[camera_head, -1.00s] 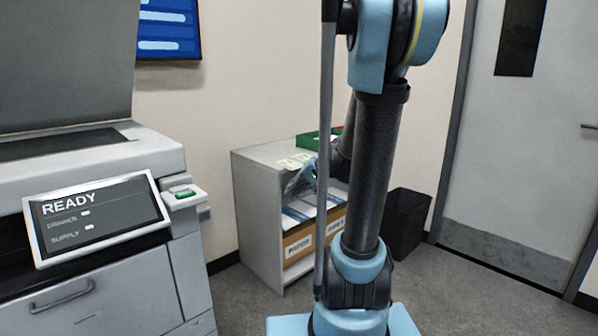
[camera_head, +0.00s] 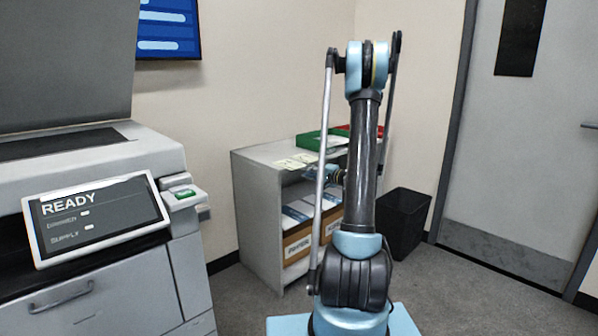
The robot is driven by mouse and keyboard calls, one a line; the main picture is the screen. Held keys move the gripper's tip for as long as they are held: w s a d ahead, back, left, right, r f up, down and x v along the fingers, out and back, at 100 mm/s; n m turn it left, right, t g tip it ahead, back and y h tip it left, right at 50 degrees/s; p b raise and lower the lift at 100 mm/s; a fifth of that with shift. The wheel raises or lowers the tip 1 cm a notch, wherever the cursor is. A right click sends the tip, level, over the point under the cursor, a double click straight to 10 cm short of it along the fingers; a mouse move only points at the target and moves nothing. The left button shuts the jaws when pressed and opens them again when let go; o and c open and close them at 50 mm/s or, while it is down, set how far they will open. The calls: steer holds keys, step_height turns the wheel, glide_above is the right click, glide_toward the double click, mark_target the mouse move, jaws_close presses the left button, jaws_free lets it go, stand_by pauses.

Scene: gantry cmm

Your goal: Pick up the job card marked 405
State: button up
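Small pale cards (camera_head: 295,161) lie on top of the grey cabinet (camera_head: 256,156), near its front edge. Their markings are too small to read, so I cannot tell which one is 405. My gripper (camera_head: 312,174) is small and partly hidden behind my own arm and a thin rod of it. It is in front of the cabinet, just below the top edge and to the right of the cards. I cannot see its fingertips clearly, nor whether it holds anything.
A green tray (camera_head: 312,141) and a red tray (camera_head: 343,132) stand at the back of the cabinet top. Labelled boxes (camera_head: 297,247) fill the shelf below. A black bin (camera_head: 404,222) stands to the right. A large machine with a READY screen (camera_head: 95,217) is at left.

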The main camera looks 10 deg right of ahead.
mark_target(300, 163)
steer(key=w+a+f+m+t, duration=0.1)
steer(key=w+a, duration=0.2)
steer(key=w, duration=0.7)
steer(key=shift+w+f+t, duration=0.2)
steer(key=shift+f+t, duration=0.1)
steer(key=shift+f, duration=0.1)
stand_by(0.3)
steer(key=c, duration=0.3)
steer(key=shift+d, duration=0.1)
jaws_close()
step_height(300, 163, up, 2)
steer(key=shift+r, duration=0.25)
steer(key=shift+s, duration=0.1)
